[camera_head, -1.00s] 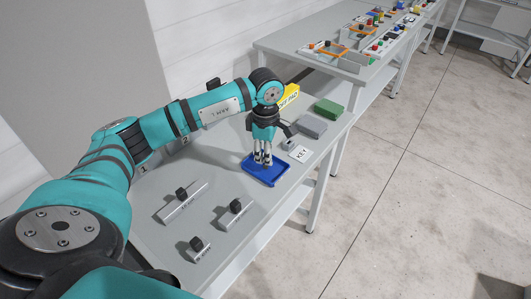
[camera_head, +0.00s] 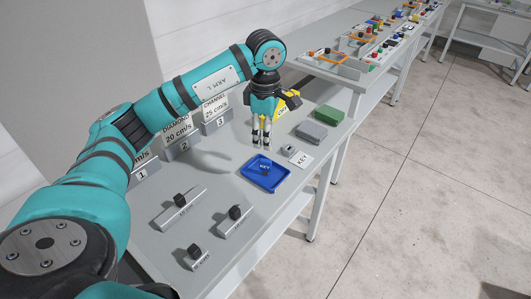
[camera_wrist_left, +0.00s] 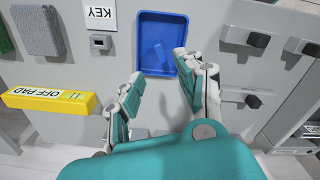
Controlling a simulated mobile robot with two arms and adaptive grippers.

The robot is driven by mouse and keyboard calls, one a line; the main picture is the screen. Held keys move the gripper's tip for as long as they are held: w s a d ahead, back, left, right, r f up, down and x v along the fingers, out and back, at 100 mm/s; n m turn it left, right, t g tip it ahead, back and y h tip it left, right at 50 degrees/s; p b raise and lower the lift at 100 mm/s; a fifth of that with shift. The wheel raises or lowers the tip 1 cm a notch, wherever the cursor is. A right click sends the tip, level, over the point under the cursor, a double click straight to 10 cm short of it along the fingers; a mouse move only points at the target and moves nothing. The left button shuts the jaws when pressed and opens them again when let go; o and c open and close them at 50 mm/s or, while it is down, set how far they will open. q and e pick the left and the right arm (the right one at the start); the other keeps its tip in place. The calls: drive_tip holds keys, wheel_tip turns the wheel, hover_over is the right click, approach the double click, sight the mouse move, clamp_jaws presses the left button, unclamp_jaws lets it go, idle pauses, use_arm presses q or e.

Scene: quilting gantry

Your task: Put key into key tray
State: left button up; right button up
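The blue key tray (camera_head: 281,184) lies on the bench in the head view, and it also shows in the left wrist view (camera_wrist_left: 184,28). A small dark-and-blue item that looks like the key (camera_head: 265,171) lies on the tray floor; in the left wrist view it is a faint blue shape (camera_wrist_left: 160,54). A white KEY card (camera_head: 301,160) lies beside the tray. My left gripper (camera_head: 261,143) is above the bench, just behind the tray and apart from it. In the left wrist view its fingers (camera_wrist_left: 158,88) are spread with nothing between them. My right gripper is not visible.
A small grey switch block (camera_head: 288,149) sits by the KEY card. A yellow OFF PAD block (camera_wrist_left: 50,101), a grey block (camera_head: 311,131) and a green block (camera_head: 329,114) stand farther back. Several dark-knobbed sliders (camera_head: 180,203) are in front. Numbered signs (camera_head: 215,113) line the wall side.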

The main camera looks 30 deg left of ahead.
use_arm(q)
wheel_tip(320, 180, up, 3)
drive_tip(key=shift+r, duration=0.2)
idle(0.5)
